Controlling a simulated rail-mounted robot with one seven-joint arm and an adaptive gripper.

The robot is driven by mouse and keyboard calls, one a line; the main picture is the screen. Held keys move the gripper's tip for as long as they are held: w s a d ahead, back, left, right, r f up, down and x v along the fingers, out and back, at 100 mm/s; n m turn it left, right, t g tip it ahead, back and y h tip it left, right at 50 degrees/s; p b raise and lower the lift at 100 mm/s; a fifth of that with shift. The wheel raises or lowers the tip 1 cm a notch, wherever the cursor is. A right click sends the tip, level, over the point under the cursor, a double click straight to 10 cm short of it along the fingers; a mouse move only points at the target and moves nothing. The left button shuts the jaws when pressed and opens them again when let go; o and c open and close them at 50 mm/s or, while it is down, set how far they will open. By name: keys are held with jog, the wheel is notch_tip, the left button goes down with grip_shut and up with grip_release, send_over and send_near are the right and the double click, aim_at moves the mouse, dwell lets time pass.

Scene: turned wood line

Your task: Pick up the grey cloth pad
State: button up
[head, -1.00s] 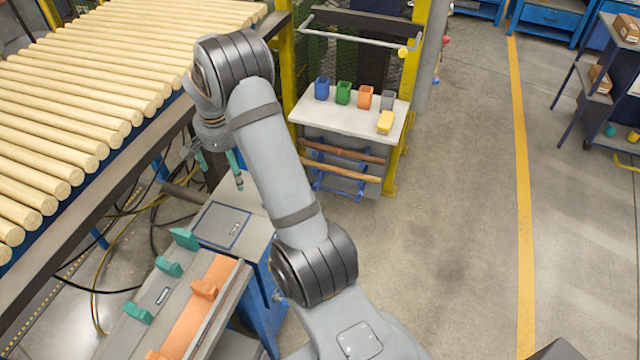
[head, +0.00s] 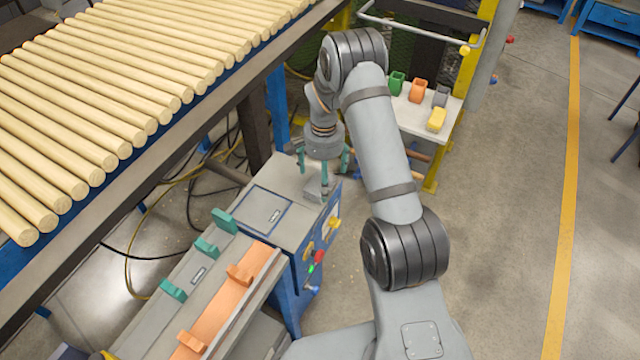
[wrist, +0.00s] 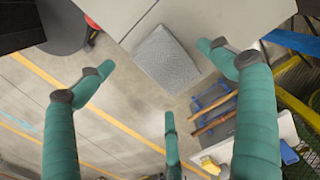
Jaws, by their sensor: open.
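The grey cloth pad (wrist: 165,58) is a speckled square block in the wrist view. It lies at the corner of a light grey cabinet top, near the edge. In the head view the pad (head: 316,188) is small and partly hidden by my fingers. My gripper (head: 324,172) is open above it, with three green fingers pointing down. In the wrist view the fingers of my gripper (wrist: 158,82) spread around the pad on different sides. I see no finger clearly touching it, and the exact height gap is hard to tell.
The cabinet top (head: 292,232) has a framed panel left of the pad. A fixture with green and orange blocks (head: 238,274) stands at the front left. A roller line of wooden rods (head: 100,90) runs behind. A white table (head: 412,118) holds small coloured bins and a yellow block.

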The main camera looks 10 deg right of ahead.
aim_at(320, 187)
jog(key=shift+w+f, duration=0.1)
jog(key=shift+f, duration=1.15)
jog(key=c, duration=0.3)
jog(key=c, duration=1)
